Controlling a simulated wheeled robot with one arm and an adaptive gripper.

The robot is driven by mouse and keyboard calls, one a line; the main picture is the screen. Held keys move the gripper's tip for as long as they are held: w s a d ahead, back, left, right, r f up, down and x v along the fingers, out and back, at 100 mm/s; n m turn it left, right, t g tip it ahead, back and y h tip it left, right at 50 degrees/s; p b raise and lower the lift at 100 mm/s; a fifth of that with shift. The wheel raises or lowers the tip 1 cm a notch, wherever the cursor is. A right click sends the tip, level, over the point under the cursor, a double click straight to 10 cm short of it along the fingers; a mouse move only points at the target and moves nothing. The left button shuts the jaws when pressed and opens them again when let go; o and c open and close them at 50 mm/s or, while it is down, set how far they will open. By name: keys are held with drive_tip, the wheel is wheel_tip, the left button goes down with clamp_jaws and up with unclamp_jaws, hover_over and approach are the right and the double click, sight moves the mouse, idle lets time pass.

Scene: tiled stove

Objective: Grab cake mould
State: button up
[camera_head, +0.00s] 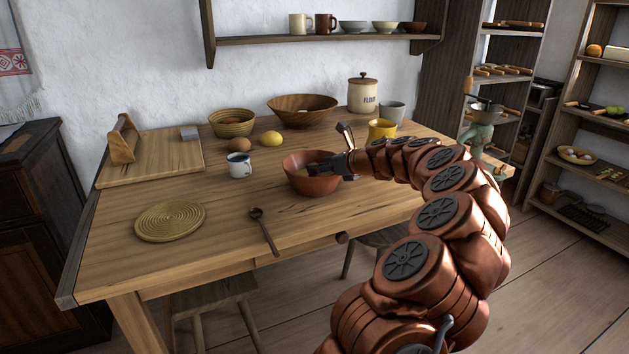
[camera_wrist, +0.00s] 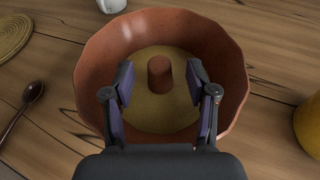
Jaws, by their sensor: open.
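The cake mould (camera_head: 312,184) is a reddish-brown, faceted bowl on the wooden table. In the wrist view the cake mould (camera_wrist: 234,62) has a central post (camera_wrist: 159,74) rising from a yellowish-brown layer at its bottom. My gripper (camera_head: 322,168) reaches over the mould from the right. In the wrist view my gripper (camera_wrist: 160,84) is open, with one finger on each side of the post. The fingers appear to be over or inside the mould and show gaps to the post. I cannot tell how deep the fingertips are.
A white mug (camera_head: 239,165), a wooden spoon (camera_head: 264,231) and a round woven mat (camera_head: 170,221) lie left of the mould. A yellow mug (camera_head: 382,130) stands behind my arm. The front tabletop is mostly clear.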

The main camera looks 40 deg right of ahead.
drive_tip(key=shift+x, duration=0.85)
clamp_jaws()
